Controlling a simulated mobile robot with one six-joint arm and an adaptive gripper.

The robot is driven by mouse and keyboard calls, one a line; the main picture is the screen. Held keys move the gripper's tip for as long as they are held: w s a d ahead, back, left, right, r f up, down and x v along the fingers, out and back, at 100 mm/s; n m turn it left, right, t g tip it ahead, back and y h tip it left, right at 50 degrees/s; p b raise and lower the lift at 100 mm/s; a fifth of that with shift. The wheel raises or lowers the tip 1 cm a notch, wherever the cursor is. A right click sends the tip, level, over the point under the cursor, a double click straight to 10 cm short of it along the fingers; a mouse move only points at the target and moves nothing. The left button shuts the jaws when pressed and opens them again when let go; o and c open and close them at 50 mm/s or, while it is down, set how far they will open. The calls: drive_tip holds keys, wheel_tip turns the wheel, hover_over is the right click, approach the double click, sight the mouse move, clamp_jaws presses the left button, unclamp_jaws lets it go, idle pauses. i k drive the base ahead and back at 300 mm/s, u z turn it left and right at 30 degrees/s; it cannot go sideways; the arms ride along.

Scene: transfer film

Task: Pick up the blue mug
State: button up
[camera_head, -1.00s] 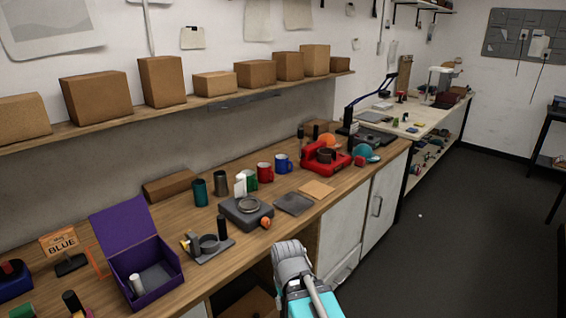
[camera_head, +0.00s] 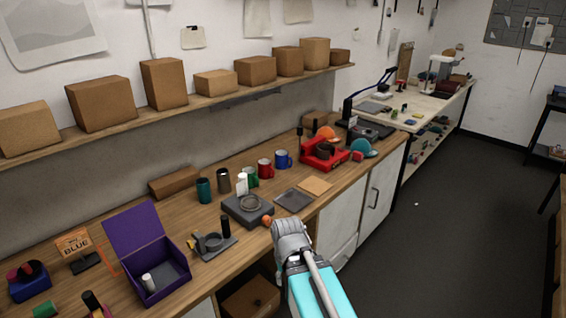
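The blue mug (camera_head: 281,159) stands upright on the wooden workbench, right of a red mug (camera_head: 265,169). A green mug (camera_head: 250,176) stands left of the red one, partly behind a small white object. My arm reaches in from the bottom edge, and its grey end (camera_head: 291,237) is in front of the bench's front edge. It is well short of the blue mug and apart from it in the picture. I cannot make out the gripper's fingers, so I cannot tell whether they are open or shut.
Two dark cups (camera_head: 205,190) stand left of the mugs. A grey scale-like device (camera_head: 246,212) and a dark flat pad (camera_head: 294,200) lie in front. A red machine (camera_head: 323,157) stands to the right. An open purple box (camera_head: 166,281) is at left. Floor at right is clear.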

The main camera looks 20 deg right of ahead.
sight(281, 157)
drive_tip(key=z, duration=0.1)
drive_tip(key=i, duration=1.9)
drive_tip(key=z, duration=1.7)
